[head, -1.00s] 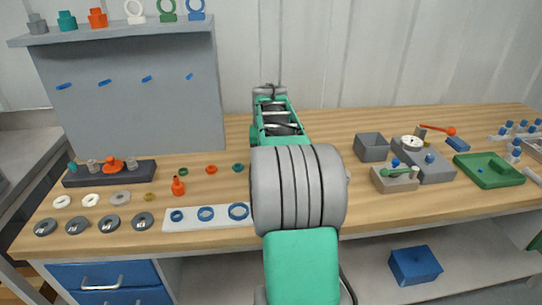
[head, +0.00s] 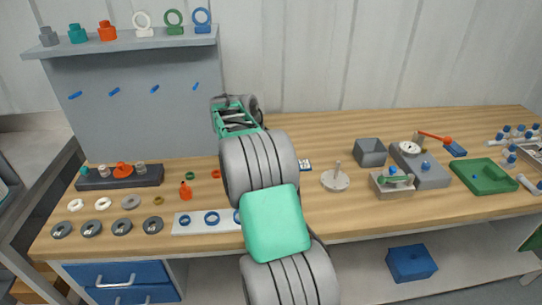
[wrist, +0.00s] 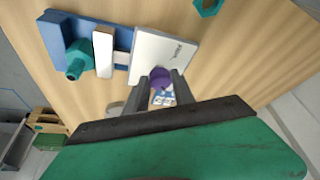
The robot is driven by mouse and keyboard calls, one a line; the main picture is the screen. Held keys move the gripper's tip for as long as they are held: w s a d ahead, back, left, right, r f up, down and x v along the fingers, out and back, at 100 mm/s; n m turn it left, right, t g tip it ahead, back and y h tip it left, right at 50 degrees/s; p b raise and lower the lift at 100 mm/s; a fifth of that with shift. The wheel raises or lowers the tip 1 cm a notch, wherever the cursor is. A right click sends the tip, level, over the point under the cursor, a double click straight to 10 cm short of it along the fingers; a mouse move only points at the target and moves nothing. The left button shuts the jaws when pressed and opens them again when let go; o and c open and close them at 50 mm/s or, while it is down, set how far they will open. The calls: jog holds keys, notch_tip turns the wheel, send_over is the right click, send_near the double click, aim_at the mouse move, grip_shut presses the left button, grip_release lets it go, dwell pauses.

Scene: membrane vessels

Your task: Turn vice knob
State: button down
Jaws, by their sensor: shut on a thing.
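In the wrist view, the vice has a blue base (wrist: 67,30) and a white block with small lettering (wrist: 160,52). A teal fitting (wrist: 77,58) sits beside a narrow white bar (wrist: 103,50) on the vice. A purple knob (wrist: 158,74) is at the near end of the lettered block. My gripper (wrist: 163,80) has its two dark fingers on either side of the knob and is shut on it. The fingers partly cover the knob. In the head view my arm hides the gripper and most of the vice.
A grey disc with an upright post (head: 335,180) stands right of my arm. A grey open box (head: 370,152), a grey fixture with a dial (head: 425,168) and a green tray (head: 484,175) are farther right. Rings and a peg rack (head: 119,177) lie left.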

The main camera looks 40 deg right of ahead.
jog(key=shift+m+g+p, duration=0.4)
jog(key=shift+m+p, duration=0.45)
jog(key=shift+m, duration=0.25)
jog(key=c, duration=1.1)
grip_release()
jog(key=shift+o, duration=0.2)
jog(key=p+v, duration=0.1)
jog(key=v, duration=0.6)
jog(key=shift+r+p, duration=0.4)
jog(key=shift+w, duration=0.1)
